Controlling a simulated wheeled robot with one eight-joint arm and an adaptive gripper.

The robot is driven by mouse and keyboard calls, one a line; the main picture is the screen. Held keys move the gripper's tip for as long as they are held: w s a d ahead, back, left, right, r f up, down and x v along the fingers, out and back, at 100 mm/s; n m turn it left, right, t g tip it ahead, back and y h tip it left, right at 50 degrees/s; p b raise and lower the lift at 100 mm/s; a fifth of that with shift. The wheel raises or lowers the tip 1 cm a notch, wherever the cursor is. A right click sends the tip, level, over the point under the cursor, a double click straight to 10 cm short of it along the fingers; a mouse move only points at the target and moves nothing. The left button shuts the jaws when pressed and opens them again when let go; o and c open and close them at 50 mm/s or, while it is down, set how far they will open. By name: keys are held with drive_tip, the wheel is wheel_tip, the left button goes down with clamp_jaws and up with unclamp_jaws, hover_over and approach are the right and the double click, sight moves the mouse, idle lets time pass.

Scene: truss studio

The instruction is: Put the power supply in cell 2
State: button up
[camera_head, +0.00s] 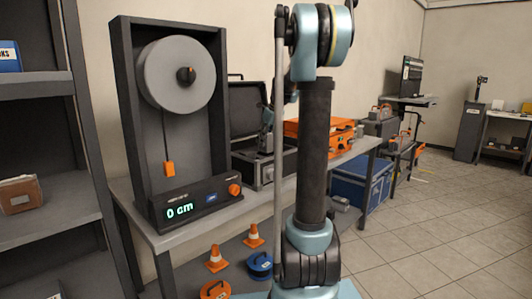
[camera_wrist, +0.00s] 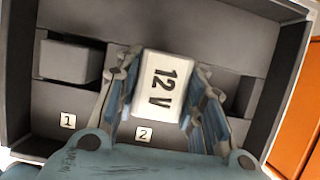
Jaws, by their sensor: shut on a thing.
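The power supply (camera_wrist: 158,88) is a white block marked "12 V". In the wrist view it sits between the fingers of my gripper (camera_wrist: 163,82), which is shut on it. It is over the middle part of the grey case, just above the label "2" (camera_wrist: 144,134). The block and fingers cover most of cell 2, and I cannot tell how far above the floor the block is. The open grey case (camera_head: 262,180) stands on the bench in the head view. There my arm partly hides the case and gripper, and I cannot make out the power supply.
A grey raised block (camera_wrist: 68,62) lies left of my gripper, above label "1" (camera_wrist: 68,120). A dark recess (camera_wrist: 244,97) is at right. An orange case (camera_head: 335,135) stands beside the grey case. A tall display stand (camera_head: 125,120) is left on the bench.

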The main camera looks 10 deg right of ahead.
sight(267, 148)
drive_tip(key=shift+d+f, duration=0.15)
drive_tip(key=shift+f, duration=2.25)
drive_tip(key=shift+s, duration=0.1)
drive_tip(key=o, duration=1)
drive_tip(key=v, duration=1.2)
